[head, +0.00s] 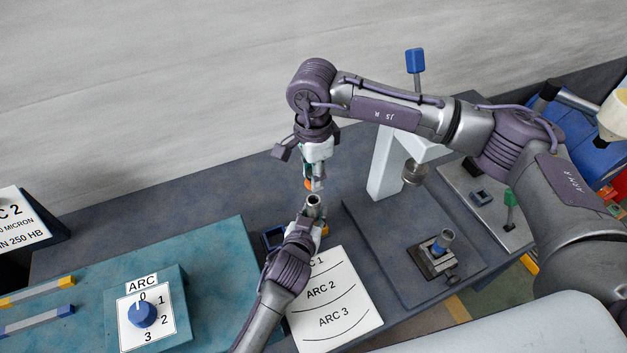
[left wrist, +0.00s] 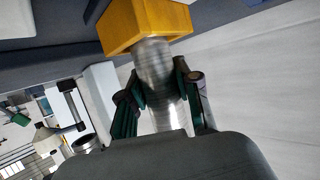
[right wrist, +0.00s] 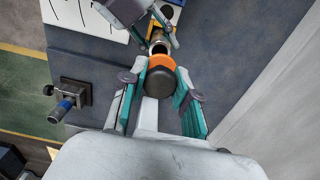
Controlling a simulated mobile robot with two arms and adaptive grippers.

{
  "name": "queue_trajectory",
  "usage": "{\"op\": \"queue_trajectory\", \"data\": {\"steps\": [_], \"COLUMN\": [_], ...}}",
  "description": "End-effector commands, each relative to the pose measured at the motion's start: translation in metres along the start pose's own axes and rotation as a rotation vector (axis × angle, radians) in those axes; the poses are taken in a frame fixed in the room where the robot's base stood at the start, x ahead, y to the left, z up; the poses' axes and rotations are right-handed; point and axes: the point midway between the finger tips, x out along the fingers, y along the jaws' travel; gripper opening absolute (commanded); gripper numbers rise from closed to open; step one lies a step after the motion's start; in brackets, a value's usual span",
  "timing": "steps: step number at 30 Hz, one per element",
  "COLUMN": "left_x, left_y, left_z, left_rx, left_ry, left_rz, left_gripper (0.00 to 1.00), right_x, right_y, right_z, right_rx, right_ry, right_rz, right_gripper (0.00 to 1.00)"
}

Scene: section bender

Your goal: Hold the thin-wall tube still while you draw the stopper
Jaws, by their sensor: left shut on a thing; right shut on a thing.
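The thin-wall tube (head: 313,201) is a shiny metal cylinder. My left gripper (head: 310,217) is shut around it; in the left wrist view, the green-padded fingers press the tube (left wrist: 157,85) from both sides. A yellow block (left wrist: 145,24) is at the tube's far end. The stopper (head: 309,184) is orange with a dark cap, clearest in the right wrist view (right wrist: 160,65). My right gripper (right wrist: 158,88) is shut on the stopper, above the tube. The tube's open mouth (right wrist: 158,47) shows beyond it, and the stopper appears clear of the mouth.
A white arc card (head: 335,318) lies right of my left wrist. A dark blue holder (head: 273,238) is partly hidden beside that wrist. A dial box (head: 143,313) stands on the teal mat at left. A clamp with a blue handle (head: 441,243) and a white press frame are at right.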

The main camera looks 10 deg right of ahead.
Motion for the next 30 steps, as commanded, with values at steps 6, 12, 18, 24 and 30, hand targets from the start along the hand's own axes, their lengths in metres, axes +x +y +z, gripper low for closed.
{"op": "queue_trajectory", "data": {"steps": [6,12,18,24,30], "left_x": [0.000,0.000,0.000,-0.004,-0.032], "left_y": [0.000,0.000,0.000,0.000,0.000], "left_z": [0.000,0.000,0.000,0.000,0.002], "left_rx": [0.000,0.000,0.000,-0.001,-0.001], "left_ry": [0.000,0.000,0.000,0.000,-0.001], "left_rz": [0.000,0.000,0.000,0.000,0.000], "left_gripper": [0.00,0.56,0.62,0.62,0.62], "right_x": [-0.006,-0.006,-0.006,-0.006,-0.006], "right_y": [0.000,0.000,0.000,0.000,0.000], "right_z": [0.000,0.000,0.000,0.000,0.000], "right_rx": [0.000,0.000,0.000,0.000,0.000], "right_ry": [-0.001,-0.001,-0.001,-0.001,-0.001], "right_rz": [0.001,0.001,0.001,0.001,0.001], "right_gripper": [0.00,0.00,0.00,0.00,0.00]}}
